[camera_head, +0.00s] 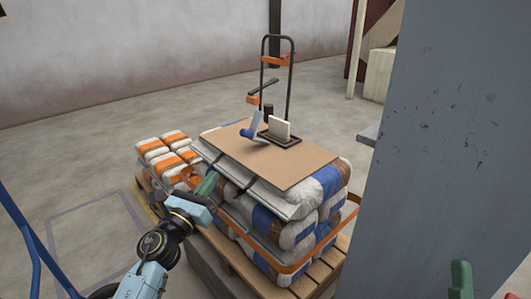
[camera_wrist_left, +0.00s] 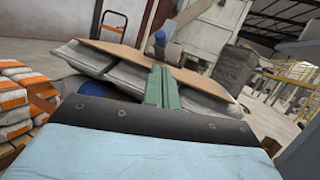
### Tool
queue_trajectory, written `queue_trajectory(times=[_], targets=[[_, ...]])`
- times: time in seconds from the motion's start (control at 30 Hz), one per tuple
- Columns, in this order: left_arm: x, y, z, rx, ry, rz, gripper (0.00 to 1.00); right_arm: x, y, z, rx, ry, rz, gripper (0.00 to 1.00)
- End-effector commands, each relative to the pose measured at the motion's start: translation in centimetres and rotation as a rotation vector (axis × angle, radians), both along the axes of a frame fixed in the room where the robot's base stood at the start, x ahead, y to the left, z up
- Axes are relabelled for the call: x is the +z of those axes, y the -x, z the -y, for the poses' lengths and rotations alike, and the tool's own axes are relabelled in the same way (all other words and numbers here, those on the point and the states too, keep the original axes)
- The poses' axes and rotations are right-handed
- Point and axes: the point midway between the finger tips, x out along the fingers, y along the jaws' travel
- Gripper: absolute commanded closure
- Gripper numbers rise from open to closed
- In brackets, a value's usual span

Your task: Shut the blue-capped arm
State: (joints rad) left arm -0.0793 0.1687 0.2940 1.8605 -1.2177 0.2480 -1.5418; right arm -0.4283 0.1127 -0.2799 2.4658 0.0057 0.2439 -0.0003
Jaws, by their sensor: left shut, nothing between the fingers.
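A small device with a black base (camera_head: 280,139) and an upright pale plate (camera_head: 279,128) stands on a cardboard sheet (camera_head: 300,161) atop stacked bags. Its blue-capped arm (camera_head: 253,128) is raised and tilted at the left side of the base. In the left wrist view the blue cap (camera_wrist_left: 160,38) shows just beyond my fingertips, with a grey bar running up right. My left gripper (camera_head: 207,184) has its green fingers together and empty, beside the left edge of the stack, apart from the arm. The closed fingers also show in the left wrist view (camera_wrist_left: 160,86). A green finger of my right gripper (camera_head: 461,278) shows at the lower right.
White, blue and brown bags (camera_head: 300,230) with orange straps lie on a wooden pallet (camera_head: 327,270). Orange-banded bags (camera_head: 165,150) lie to the left. A hand truck (camera_head: 291,80) stands behind. A large grey panel (camera_head: 440,150) blocks the right side.

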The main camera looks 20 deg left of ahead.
Motion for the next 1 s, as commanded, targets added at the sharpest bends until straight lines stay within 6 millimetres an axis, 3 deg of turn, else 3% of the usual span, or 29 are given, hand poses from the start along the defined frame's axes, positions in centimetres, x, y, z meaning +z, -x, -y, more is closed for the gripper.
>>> queue_trajectory(times=[0.17,0.5,0.7,1.0], targets=[[0.9,-1.7,0.0,0.001,-0.017,0.008,1.0,0.3,0.2,0.0,0.001,-0.001,0.001,0.0],[2.9,-8.4,0.1,0.002,-0.013,0.008,1.0,0.2,0.1,0.0,0.0,0.001,-0.004,0.0],[3.7,-11.5,0.2,0.002,-0.011,0.006,1.0,0.3,0.4,0.1,0.0,-0.008,0.029,0.0],[4.2,-13.2,0.3,0.002,-0.011,0.003,1.0,0.6,0.8,0.2,-0.001,-0.02,0.065,0.0]])
